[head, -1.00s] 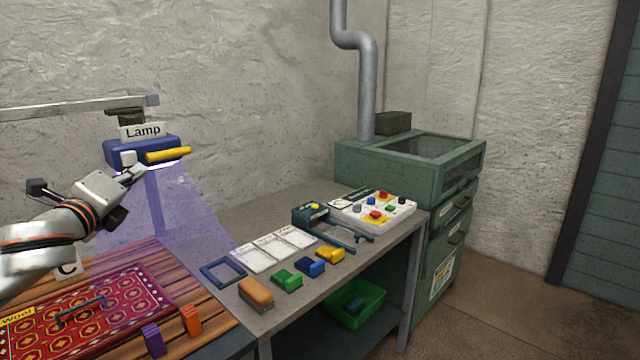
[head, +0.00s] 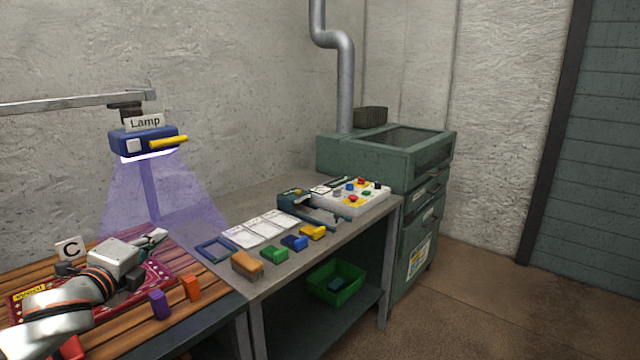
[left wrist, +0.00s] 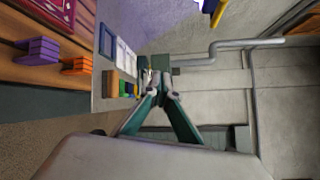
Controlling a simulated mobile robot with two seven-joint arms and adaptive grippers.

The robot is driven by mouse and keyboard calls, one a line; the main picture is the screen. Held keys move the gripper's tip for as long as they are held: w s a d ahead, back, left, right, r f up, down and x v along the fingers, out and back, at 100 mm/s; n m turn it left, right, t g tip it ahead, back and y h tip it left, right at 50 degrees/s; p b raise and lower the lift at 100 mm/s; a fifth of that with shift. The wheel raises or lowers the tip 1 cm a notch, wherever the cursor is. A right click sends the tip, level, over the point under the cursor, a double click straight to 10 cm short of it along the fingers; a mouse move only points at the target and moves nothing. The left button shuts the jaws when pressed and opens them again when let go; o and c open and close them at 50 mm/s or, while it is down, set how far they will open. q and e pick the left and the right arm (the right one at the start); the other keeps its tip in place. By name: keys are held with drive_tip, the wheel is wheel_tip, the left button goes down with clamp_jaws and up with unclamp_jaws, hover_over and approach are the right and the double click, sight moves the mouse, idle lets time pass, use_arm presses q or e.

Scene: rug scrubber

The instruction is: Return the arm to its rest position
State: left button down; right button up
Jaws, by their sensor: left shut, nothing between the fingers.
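My left arm comes in from the left in the head view, and its gripper (head: 153,239) is above the patterned red rug (head: 160,268) on the striped wooden table. The fingers are shut and empty. The gripper points right and away from me, apart from the lamp. The left wrist view shows the gripper's fingers (left wrist: 160,93) close together with nothing between them. The blue lamp (head: 128,144) with a yellow handle hangs from a rail and casts a violet beam down. My right gripper is not in view.
The grey bench holds a brown brush (head: 247,265), coloured blocks, white cards and a button panel (head: 350,203). A green bin (head: 336,283) sits below. The floor at right is clear.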

use_arm(q)
drive_tip(key=s+d+f+n+g+h, duration=0.1)
drive_tip(key=s+d+f+n, duration=0.25)
drive_tip(key=f, duration=0.55)
drive_tip(key=s+d+f+n+g, duration=0.1)
drive_tip(key=s+d+f+n, duration=0.2)
drive_tip(key=f, duration=0.5)
drive_tip(key=s+d+f+n+g+h, duration=0.1)
drive_tip(key=s+d+f+n, duration=0.2)
drive_tip(key=f, duration=0.6)
drive_tip(key=s+d+f+n+g, duration=0.1)
drive_tip(key=s+f+n, duration=0.3)
drive_tip(key=s+f, duration=0.5)
drive_tip(key=s+d+f+n+g, duration=0.2)
drive_tip(key=s+d+f+n, duration=0.2)
drive_tip(key=s+f, duration=0.5)
drive_tip(key=s, duration=0.4)
drive_tip(key=shift+s+d+f, duration=0.15)
drive_tip(key=shift+s+d, duration=0.1)
drive_tip(key=shift+s, duration=0.1)
